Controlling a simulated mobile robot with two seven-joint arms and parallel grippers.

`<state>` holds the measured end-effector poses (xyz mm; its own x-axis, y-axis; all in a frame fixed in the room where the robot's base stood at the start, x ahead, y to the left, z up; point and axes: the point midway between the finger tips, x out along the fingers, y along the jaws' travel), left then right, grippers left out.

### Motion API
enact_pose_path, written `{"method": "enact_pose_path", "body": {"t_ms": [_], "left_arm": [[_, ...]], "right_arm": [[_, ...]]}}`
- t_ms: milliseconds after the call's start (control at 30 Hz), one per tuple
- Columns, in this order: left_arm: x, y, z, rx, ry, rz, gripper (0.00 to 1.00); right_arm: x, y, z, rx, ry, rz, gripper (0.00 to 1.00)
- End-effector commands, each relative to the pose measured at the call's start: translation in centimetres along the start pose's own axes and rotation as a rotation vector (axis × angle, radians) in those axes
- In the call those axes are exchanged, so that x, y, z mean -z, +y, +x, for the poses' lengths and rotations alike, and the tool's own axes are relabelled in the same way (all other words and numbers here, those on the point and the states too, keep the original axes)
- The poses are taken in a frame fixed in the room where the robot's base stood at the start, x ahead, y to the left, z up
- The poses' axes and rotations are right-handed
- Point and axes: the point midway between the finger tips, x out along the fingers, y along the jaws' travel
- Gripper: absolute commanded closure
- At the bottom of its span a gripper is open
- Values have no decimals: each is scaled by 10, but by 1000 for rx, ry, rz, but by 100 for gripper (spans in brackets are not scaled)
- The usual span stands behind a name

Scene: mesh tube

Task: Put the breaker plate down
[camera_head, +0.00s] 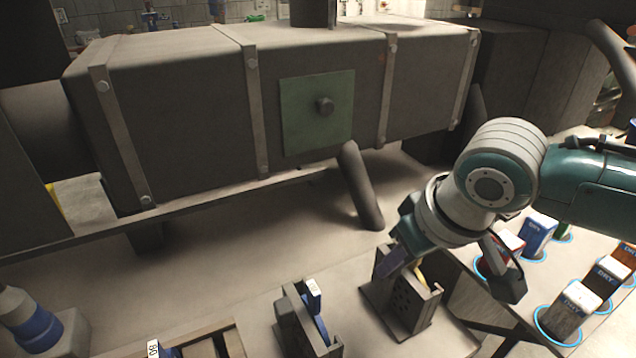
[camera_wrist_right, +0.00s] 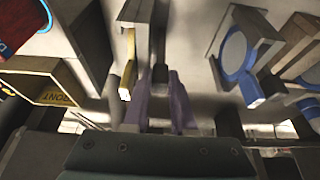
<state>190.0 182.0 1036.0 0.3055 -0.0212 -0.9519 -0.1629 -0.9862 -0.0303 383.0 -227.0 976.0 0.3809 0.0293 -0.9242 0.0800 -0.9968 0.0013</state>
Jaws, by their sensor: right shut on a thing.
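My right gripper (camera_head: 393,264) comes down from the right over a grey slotted stand (camera_head: 381,300). In the right wrist view its two purple fingers (camera_wrist_right: 161,105) are close together, shut on a thin dark piece (camera_wrist_right: 160,74) that I take for the breaker plate. In the head view a dark face with small holes (camera_head: 407,302) shows at the stand just below the fingers. I cannot tell whether it is the plate or part of the stand. Whether the plate touches the stand is hidden. My left gripper is not in view.
A yellow-edged piece (camera_wrist_right: 129,66) sits beside the fingers. A second stand (camera_head: 292,325) to the left holds a blue-framed piece (camera_head: 316,300). Several DRY-labelled boxes (camera_head: 573,303) stand in blue rings at right. A large machine housing (camera_head: 190,100) fills the back.

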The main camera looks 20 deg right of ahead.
Motion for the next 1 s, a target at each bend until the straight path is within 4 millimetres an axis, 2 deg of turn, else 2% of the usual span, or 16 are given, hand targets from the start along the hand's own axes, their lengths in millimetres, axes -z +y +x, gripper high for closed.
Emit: {"method": "enact_pose_path", "body": {"t_ms": [233,267,533,800,867,1000], "left_arm": [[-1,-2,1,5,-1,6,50],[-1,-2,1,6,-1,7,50],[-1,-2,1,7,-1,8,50],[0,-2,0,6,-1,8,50],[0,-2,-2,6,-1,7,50],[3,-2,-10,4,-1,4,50]], "right_arm": [[2,0,1,0,6,0,100],[-1,0,3,-1,-1,1,74],[-1,0,2,0,0,0,45],[0,0,-1,0,0,0,45],[1,0,-5,1,1,0,45],[1,0,-27,0,0,-1,45]]}}
